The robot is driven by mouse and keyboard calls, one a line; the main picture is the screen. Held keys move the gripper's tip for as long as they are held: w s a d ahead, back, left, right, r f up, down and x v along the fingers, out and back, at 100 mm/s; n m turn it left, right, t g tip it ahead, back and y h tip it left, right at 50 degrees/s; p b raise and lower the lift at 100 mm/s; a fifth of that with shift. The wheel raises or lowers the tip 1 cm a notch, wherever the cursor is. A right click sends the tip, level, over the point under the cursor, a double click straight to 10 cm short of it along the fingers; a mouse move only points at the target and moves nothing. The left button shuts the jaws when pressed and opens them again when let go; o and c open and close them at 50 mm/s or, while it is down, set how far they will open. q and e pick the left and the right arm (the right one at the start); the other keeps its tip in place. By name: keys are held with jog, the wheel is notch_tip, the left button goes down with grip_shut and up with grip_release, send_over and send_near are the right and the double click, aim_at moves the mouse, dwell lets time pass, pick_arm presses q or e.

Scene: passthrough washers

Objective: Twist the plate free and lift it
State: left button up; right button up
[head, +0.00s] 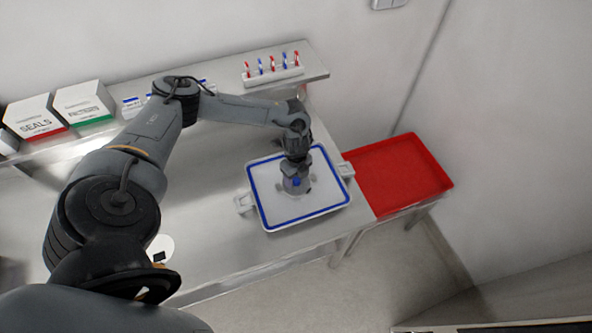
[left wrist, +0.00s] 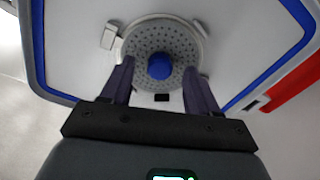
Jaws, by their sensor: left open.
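The plate is a round grey disc (left wrist: 180,42) with many small holes and a blue centre knob (left wrist: 161,66), in the upper middle of the left wrist view. It sits in a white basin with a blue rim line (head: 264,205), which stands near the right end of the steel bench in the head view. My left gripper (head: 296,178) points down over the plate. In the left wrist view the left gripper's fingers (left wrist: 159,75) are open, one on each side of the knob. Whether they touch the plate cannot be told. My right gripper is not in view.
A red tray (head: 400,174) stands right of the bench. A shelf along the wall holds a SEALS box (head: 36,118), a second white box (head: 85,103) and a rack of red and blue vials (head: 273,77). Bare bench (head: 215,225) lies left of the basin.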

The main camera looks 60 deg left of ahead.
pick_arm(q)
jog(key=shift+f, duration=0.55)
jog(key=shift+c, duration=0.2)
grip_shut()
jog(key=shift+r, duration=0.1)
jog(key=shift+n+p, duration=0.8)
jog(key=shift+p, duration=0.05)
jog(key=shift+n+p, duration=1.2)
jog(key=shift+p, duration=0.05)
jog(key=shift+n+p, duration=1.1)
jog(key=shift+n+p, duration=0.7)
jog(key=shift+p, duration=0.05)
